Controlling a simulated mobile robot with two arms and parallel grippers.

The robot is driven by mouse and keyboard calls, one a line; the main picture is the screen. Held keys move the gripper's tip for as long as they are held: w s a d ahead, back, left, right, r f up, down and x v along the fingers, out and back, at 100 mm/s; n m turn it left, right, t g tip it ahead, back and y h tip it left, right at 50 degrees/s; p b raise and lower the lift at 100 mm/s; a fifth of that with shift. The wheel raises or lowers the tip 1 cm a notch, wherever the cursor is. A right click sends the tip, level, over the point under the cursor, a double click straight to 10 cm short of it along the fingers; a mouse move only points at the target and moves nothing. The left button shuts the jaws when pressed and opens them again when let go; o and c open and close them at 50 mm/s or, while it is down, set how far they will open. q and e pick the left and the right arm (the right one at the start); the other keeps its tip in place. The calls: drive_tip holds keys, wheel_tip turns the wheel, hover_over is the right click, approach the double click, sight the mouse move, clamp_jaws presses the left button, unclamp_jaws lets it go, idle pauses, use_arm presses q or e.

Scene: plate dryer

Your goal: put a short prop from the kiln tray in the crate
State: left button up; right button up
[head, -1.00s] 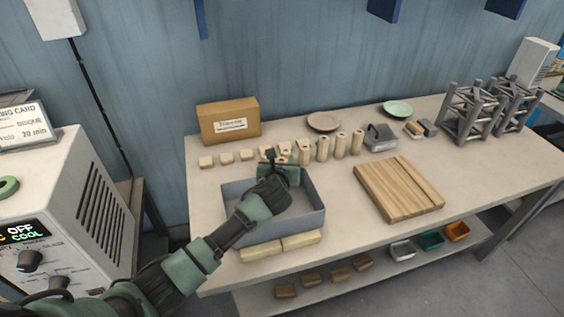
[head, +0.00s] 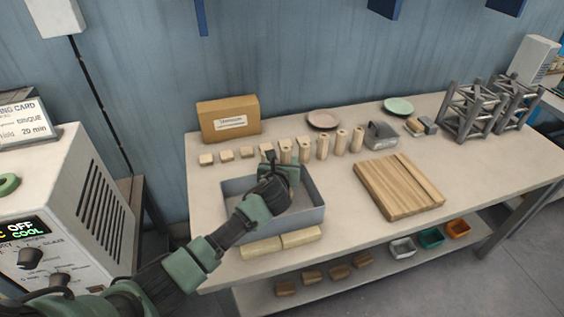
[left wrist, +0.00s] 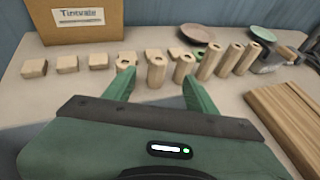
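Pale props stand in a row on the table: short blocks (head: 206,159) at left, mid-height posts with holes (head: 304,151), taller posts (head: 340,143) at right. In the left wrist view, short blocks (left wrist: 67,65), mid-height posts (left wrist: 157,71) and tall posts (left wrist: 210,62) show beyond my fingers. My left gripper (head: 282,164) is over the back of an open grey box (head: 310,214), which may be the crate. In the wrist view its two green fingers (left wrist: 160,80) are apart, with nothing held between them. My right gripper is out of view. I cannot identify the kiln tray.
A cardboard box (head: 229,120) stands behind the row. A slatted wooden board (head: 398,186) lies right of the grey box. Grey metal frames (head: 473,112) stand at far right. A kiln-like machine (head: 75,205) is at left.

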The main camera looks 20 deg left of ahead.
use_arm(q)
drive_tip(key=v, duration=1.2)
drive_tip(key=shift+r, duration=0.45)
drive_tip(key=shift+f, duration=0.1)
